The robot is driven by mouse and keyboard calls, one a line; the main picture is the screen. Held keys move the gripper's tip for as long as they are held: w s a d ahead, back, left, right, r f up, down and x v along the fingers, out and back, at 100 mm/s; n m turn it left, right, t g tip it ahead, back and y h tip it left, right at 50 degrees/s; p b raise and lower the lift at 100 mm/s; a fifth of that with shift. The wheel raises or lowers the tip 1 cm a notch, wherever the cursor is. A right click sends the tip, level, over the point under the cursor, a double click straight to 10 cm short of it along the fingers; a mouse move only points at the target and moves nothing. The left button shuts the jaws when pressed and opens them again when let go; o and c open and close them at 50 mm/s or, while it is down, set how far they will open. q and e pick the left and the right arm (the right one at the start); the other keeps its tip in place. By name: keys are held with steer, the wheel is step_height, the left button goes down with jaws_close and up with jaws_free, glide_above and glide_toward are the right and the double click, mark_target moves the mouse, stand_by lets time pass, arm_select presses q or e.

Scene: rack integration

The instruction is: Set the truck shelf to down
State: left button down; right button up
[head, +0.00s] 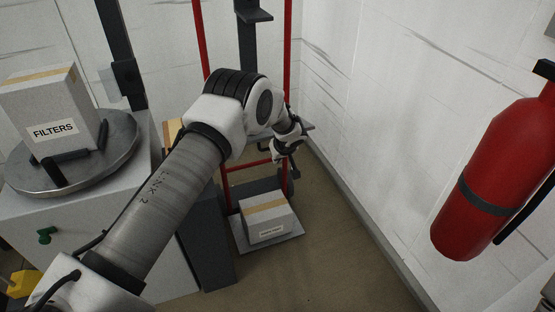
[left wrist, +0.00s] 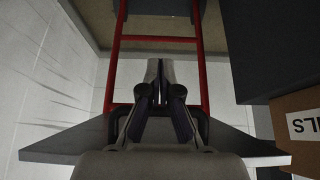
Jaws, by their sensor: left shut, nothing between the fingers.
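The red-framed hand truck (head: 287,60) stands upright against the back wall, and its rails also show in the left wrist view (left wrist: 202,70). In the left wrist view the shelf plate (left wrist: 65,145) shows on both sides of my gripper. My left gripper (head: 281,156) is at the shelf, between the rails in the wrist view (left wrist: 163,97). It is shut and empty. I cannot tell whether it touches the shelf. My right gripper is out of view.
A taped box (head: 266,222) sits on the truck's low plate. A FILTERS box (head: 60,105) rests on a round metal turntable (head: 105,155) on a grey cabinet at left. A red fire extinguisher (head: 490,170) hangs at right. Floor (head: 335,255) right of the truck is clear.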

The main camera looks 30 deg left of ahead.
arm_select(q)
step_height(320, 180, down, 3)
steer(key=shift+w+a+f+b, duration=0.1)
steer(key=shift+b, duration=0.85)
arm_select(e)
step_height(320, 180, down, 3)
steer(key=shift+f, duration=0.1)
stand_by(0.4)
